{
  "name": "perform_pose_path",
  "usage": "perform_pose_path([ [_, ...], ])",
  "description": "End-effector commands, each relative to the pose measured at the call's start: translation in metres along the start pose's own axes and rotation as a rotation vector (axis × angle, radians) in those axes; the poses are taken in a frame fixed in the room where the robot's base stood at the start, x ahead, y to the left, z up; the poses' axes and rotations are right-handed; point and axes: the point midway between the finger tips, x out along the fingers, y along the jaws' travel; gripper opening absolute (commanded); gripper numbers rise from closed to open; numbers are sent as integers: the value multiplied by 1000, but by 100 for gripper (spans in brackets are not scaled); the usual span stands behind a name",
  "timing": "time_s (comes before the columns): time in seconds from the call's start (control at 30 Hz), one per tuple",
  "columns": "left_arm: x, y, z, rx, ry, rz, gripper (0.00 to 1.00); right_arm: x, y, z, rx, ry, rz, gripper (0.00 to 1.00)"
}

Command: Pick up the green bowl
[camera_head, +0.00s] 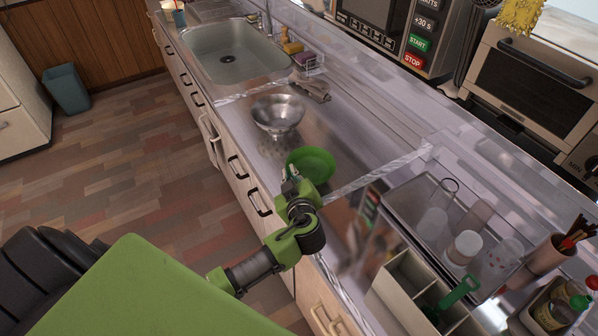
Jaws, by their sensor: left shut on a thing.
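The green bowl (312,161) is at the front part of the metal counter, tilted so that its inside shows. My left gripper (293,173) is at the bowl's near left rim and is shut on it. My green arm and wrist hide the bowl's near lower edge. I cannot tell whether the bowl touches the counter. My right gripper is not in view.
A metal bowl (278,115) stands behind the green bowl, near the sink (232,50). A tray (407,199) with several glasses and a divided box (391,284) are at the right. The counter (352,138) right of the bowl is clear.

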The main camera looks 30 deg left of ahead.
Motion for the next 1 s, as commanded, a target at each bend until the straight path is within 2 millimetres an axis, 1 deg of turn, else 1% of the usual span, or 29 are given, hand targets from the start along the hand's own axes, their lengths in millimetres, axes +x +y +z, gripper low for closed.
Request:
perform_pose_path([
  [0.17,-3,4,-6,-4,-1,0,0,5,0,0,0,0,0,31],
  [0.27,-7,9,-15,-8,-1,2,0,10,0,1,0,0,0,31],
  [0.33,-13,14,-26,-9,0,2,0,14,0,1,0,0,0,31],
  [0.47,-40,14,-42,-8,-2,1,0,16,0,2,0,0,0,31],
  [0.63,-77,16,-68,-9,-1,1,0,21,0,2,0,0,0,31],
  [0.8,-116,5,-74,-5,-3,0,0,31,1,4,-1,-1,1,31],
  [0.9,-135,0,-79,-5,-3,-1,0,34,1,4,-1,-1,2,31],
  [1.0,-150,-3,-84,-4,-2,-1,0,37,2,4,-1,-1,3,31],
])
